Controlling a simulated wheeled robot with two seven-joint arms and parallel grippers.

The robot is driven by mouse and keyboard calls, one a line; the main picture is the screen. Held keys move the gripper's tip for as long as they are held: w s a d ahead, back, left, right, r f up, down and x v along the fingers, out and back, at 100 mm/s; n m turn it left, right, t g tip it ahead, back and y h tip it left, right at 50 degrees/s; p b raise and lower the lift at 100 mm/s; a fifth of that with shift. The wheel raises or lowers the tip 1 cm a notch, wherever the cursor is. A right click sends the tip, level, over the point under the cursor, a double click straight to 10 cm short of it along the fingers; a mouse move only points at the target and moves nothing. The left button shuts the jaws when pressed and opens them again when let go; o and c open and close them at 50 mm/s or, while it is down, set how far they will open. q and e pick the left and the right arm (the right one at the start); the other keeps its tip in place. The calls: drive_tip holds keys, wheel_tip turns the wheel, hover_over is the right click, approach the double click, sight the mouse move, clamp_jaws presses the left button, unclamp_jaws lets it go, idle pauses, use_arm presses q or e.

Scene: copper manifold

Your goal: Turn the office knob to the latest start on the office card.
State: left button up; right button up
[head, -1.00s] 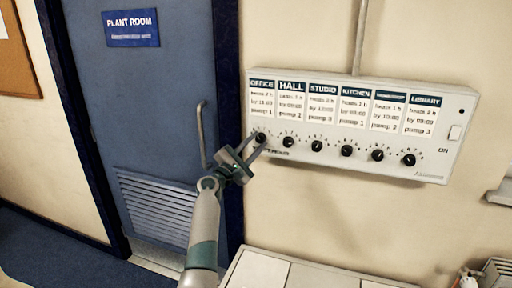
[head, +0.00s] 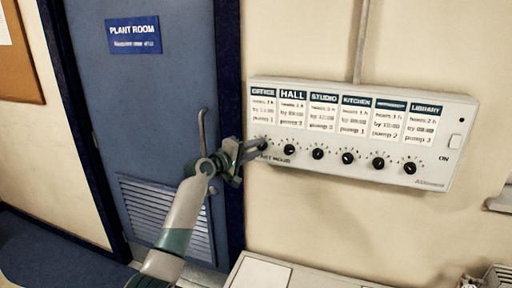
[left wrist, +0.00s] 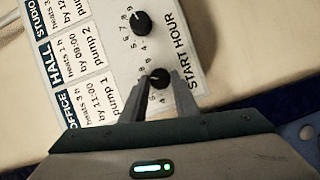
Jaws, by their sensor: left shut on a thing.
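The white control panel (head: 463,125) hangs on the wall with a row of black knobs under printed cards. The office card (head: 263,105) is at its left end. In the head view my left gripper (head: 262,145) reaches the knob from the left. The knob's pointer is not clear, and the fingers hide part of its scale. My right gripper is out of view.
The hall knob (head: 289,149) is close to the right of my left gripper. The blue plant room door (head: 150,110) with its handle (head: 203,130) is behind my left arm. A pale cabinet top (head: 290,275) stands below the panel.

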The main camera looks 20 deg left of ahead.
use_arm(q)
drive_tip(key=shift+d+r+m+g+y+p, duration=0.1)
drive_tip(key=shift+m+g+y+p, duration=0.6)
drive_tip(key=shift+m, duration=0.7)
drive_tip(key=o, duration=1)
drive_tip(key=shift+o, duration=0.2)
drive_tip(key=shift+s, duration=0.1)
drive_tip(key=b+v, duration=0.5)
drive_tip(key=v, duration=1.2)
drive_tip(key=shift+f, duration=0.25)
